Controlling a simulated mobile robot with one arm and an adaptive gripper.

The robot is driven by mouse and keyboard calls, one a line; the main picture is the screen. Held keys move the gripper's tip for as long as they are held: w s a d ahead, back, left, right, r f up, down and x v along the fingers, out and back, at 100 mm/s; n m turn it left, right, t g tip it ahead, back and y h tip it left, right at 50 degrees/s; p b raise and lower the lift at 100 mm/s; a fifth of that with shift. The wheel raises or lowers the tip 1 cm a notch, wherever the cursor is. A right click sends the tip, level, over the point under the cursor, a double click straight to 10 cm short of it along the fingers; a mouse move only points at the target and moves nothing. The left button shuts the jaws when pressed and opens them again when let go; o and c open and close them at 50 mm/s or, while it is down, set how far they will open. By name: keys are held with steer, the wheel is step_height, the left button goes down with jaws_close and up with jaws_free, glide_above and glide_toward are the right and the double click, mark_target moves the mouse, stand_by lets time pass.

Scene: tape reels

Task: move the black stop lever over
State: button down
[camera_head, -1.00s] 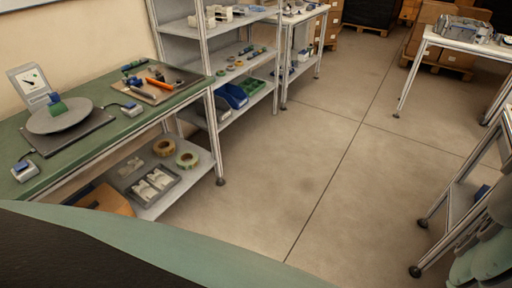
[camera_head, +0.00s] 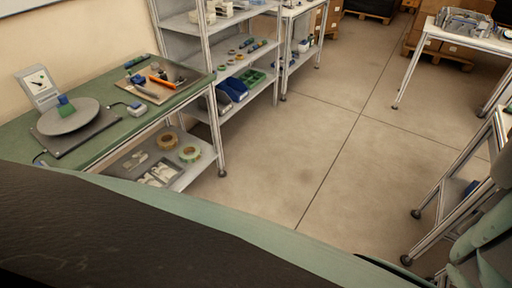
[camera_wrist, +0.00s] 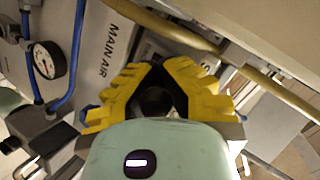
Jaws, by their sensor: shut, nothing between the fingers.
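My gripper (camera_wrist: 156,72) shows in the wrist view with its yellow-padded fingers closed in front of a grey panel marked MAIN AIR (camera_wrist: 116,38). A dark round shape sits between the finger pads, and I cannot tell whether it is part of my gripper or something behind it. I cannot pick out the black stop lever with certainty. A small black piece (camera_wrist: 11,144) shows at the left edge of the wrist view, but what it is stays unclear. My gripper's fingers are not seen in the head view.
Beside the panel are a round pressure gauge (camera_wrist: 46,60), a blue hose (camera_wrist: 76,50) and a yellow pipe (camera_wrist: 165,25) passing close beyond my fingers. The floor (camera_head: 310,140) is open.

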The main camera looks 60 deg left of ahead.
steer(key=c, duration=1.7)
jaws_free()
steer(key=shift+w+a, duration=0.15)
steer(key=shift+w, duration=0.05)
steer(key=o, duration=0.3)
steer(key=shift+w, duration=0.1)
steer(key=o, duration=0.3)
steer(key=shift+s+a+f, duration=0.1)
steer(key=shift+s+a, duration=0.3)
steer(key=shift+a, duration=0.2)
steer(key=shift+s+a, duration=0.15)
steer(key=shift+a, duration=0.05)
steer(key=shift+s+a+r, duration=0.2)
steer(key=shift+r, duration=0.5)
steer(key=shift+v, duration=2.35)
